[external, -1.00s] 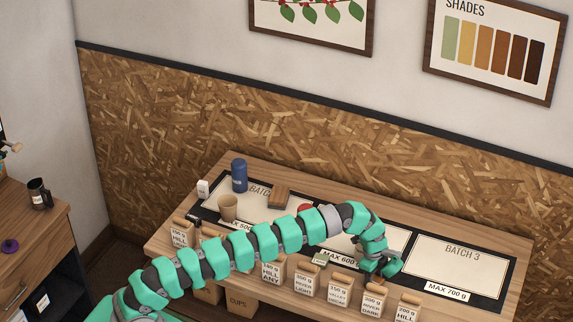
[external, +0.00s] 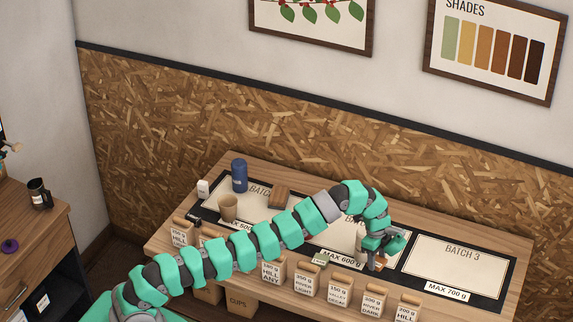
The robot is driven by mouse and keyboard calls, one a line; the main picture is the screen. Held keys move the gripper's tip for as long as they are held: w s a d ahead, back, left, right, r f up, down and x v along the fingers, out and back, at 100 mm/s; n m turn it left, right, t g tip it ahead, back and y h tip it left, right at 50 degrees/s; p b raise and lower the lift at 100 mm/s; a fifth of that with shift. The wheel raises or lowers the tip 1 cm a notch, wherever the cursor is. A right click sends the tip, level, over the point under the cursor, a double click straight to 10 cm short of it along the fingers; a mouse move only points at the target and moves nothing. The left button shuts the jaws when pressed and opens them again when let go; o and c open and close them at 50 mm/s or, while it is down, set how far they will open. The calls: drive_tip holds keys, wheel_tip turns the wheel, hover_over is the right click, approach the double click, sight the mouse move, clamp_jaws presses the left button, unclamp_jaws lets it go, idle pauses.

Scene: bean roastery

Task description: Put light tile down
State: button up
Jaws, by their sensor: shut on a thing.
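My gripper (external: 374,257) is over the front right part of the middle batch panel (external: 343,259), by the MAX 600 g strip. It is shut on a small tan piece (external: 379,263), which I take to be the light tile. Its face is mostly hidden by the fingers, and any lettering is too small to read. I cannot tell whether it touches the board.
The BATCH 3 panel (external: 460,265) to the right is empty. My arm hides part of the board.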

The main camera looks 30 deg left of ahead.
drive_tip(key=w+a+r+n+b, duration=0.1)
drive_tip(key=w+a+n, duration=0.2)
drive_tip(key=a, duration=0.6)
drive_tip(key=w+a+r+n+b, duration=0.1)
drive_tip(key=w+a+n, duration=0.2)
drive_tip(key=a, duration=0.6)
drive_tip(key=w+a+r+n+t+b, duration=0.1)
drive_tip(key=w+a+n, duration=0.3)
drive_tip(key=a, duration=0.6)
drive_tip(key=shift+r+n+b, duration=0.45)
drive_tip(key=shift+r+n, duration=0.05)
drive_tip(key=shift+n, duration=0.6)
drive_tip(key=s+a+f+m+b, duration=0.15)
drive_tip(key=a+m+b, duration=0.35)
drive_tip(key=a, duration=0.5)
drive_tip(key=s+a+f+m+b, duration=0.1)
drive_tip(key=a+f+m+b, duration=0.1)
drive_tip(key=a+m+b, duration=0.55)
drive_tip(key=f, duration=0.3)
drive_tip(key=a+f+n, duration=0.1)
drive_tip(key=f, duration=0.2)
drive_tip(key=f+n, duration=0.1)
drive_tip(key=f, duration=0.3)
drive_tip(key=shift+w+a+g+p, duration=0.2)
drive_tip(key=shift+a+g+p, duration=0.15)
drive_tip(key=shift+a+g, duration=0.05)
drive_tip(key=o, duration=1)
